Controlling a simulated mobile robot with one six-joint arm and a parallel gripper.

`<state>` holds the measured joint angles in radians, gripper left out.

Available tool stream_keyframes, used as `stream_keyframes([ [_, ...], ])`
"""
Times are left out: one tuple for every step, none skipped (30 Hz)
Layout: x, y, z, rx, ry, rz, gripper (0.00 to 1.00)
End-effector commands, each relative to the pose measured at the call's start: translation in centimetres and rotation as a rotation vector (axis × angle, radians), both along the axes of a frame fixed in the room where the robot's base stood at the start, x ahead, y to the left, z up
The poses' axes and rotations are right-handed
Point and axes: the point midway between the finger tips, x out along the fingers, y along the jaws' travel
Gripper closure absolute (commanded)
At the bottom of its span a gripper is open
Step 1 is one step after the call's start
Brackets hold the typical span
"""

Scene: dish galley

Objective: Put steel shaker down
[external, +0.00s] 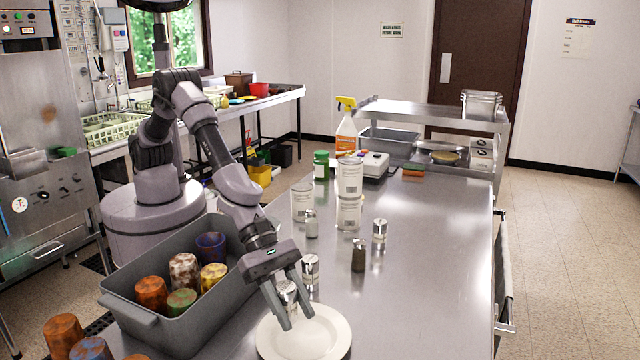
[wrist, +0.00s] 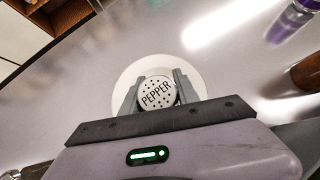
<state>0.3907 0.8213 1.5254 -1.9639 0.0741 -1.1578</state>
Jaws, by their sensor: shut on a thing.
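My gripper (external: 298,320) is shut on a steel shaker (external: 287,290), which stands roughly upright between the two fingers. In the wrist view the shaker's round, perforated top (wrist: 157,92) reads PEPPER, between the fingers of my gripper (wrist: 158,84). Under and behind it is a white plate (external: 335,345) near the front of the steel counter; the plate's pale disc also shows in the wrist view (wrist: 135,70). The fingers hide part of the shaker, and I cannot tell whether its base touches the plate.
Another steel-topped shaker (external: 310,270) stands just behind the plate. More shakers (external: 358,257) (external: 379,231) (external: 311,225) and white tubs (external: 348,212) stand farther back. A grey bin (external: 200,318) of coloured cups is at the left. The counter's right side (external: 430,280) is clear.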

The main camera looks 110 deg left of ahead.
Motion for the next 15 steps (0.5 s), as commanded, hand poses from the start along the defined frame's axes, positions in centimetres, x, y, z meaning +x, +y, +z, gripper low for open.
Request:
stream_keyframes([
  [0.0,0.0,-1.9,-0.001,-0.001,0.001,1.00],
  [0.0,0.0,-2.3,-0.002,0.000,0.001,1.00],
  [0.0,0.0,-3.0,0.000,-0.001,0.000,1.00],
  [0.0,0.0,-3.5,0.000,-0.001,0.000,1.00],
  [0.0,0.0,-4.1,-0.002,0.000,0.001,1.00],
  [0.0,0.0,-4.6,-0.001,-0.001,0.001,1.00],
  [0.0,0.0,-4.6,0.000,-0.001,0.000,1.00],
  [0.0,0.0,-4.4,-0.001,-0.002,0.000,1.00],
  [0.0,0.0,-4.1,-0.001,-0.002,0.000,1.00],
  [0.0,0.0,-4.0,-0.001,-0.002,0.000,1.00],
  [0.0,0.0,-4.0,-0.001,-0.002,0.000,1.00],
  [0.0,0.0,-4.0,-0.001,-0.002,0.000,1.00],
  [0.0,0.1,-4.0,-0.001,-0.002,0.000,1.00],
  [0.0,0.1,-4.1,-0.001,-0.002,0.000,1.00],
  [0.0,0.1,-4.2,-0.001,-0.002,0.000,1.00],
])
